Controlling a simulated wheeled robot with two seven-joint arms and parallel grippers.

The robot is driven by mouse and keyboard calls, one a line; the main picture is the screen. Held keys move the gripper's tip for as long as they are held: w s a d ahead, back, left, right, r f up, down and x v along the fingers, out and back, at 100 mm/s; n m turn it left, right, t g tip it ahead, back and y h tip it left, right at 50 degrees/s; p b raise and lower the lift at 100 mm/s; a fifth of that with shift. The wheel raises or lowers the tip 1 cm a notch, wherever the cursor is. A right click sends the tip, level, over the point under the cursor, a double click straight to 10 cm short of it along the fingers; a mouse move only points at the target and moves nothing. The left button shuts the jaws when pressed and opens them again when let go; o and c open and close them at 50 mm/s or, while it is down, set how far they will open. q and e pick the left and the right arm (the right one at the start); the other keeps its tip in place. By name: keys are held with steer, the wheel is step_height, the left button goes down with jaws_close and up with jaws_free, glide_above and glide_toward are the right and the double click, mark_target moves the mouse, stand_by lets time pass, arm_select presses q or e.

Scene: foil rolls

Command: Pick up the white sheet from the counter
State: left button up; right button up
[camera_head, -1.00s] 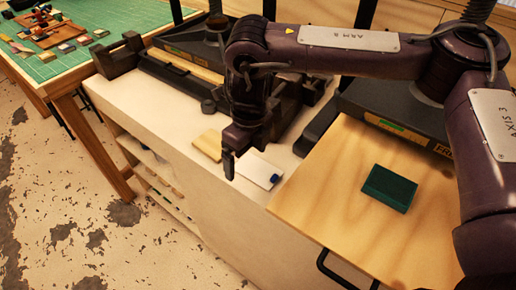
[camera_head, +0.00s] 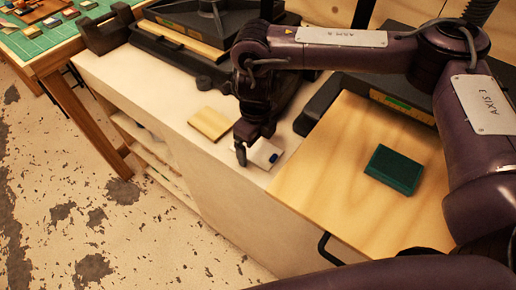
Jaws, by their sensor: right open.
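The white sheet (camera_head: 262,155) lies on the pale counter (camera_head: 180,118), close to the wooden board. It has a small dark blue patch at its right end. My right gripper (camera_head: 243,150) is over its left end with the fingers pointing down, and it hides part of the sheet. The gripper is open; I cannot tell whether a finger touches the sheet. My left gripper is not in view, though a dark arm link shows along the bottom edge.
A tan block (camera_head: 210,123) lies left of the gripper. A dark green block (camera_head: 393,169) rests on the wooden board (camera_head: 320,190), which has a black handle (camera_head: 328,249). Dark presses (camera_head: 190,45) stand behind. A table with a green mat (camera_head: 50,40) is at the upper left.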

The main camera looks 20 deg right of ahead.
steer(key=c, duration=0.6)
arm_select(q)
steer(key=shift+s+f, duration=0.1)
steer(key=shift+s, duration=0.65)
arm_select(e)
steer(key=c, duration=0.4)
steer(key=shift+c, duration=0.2)
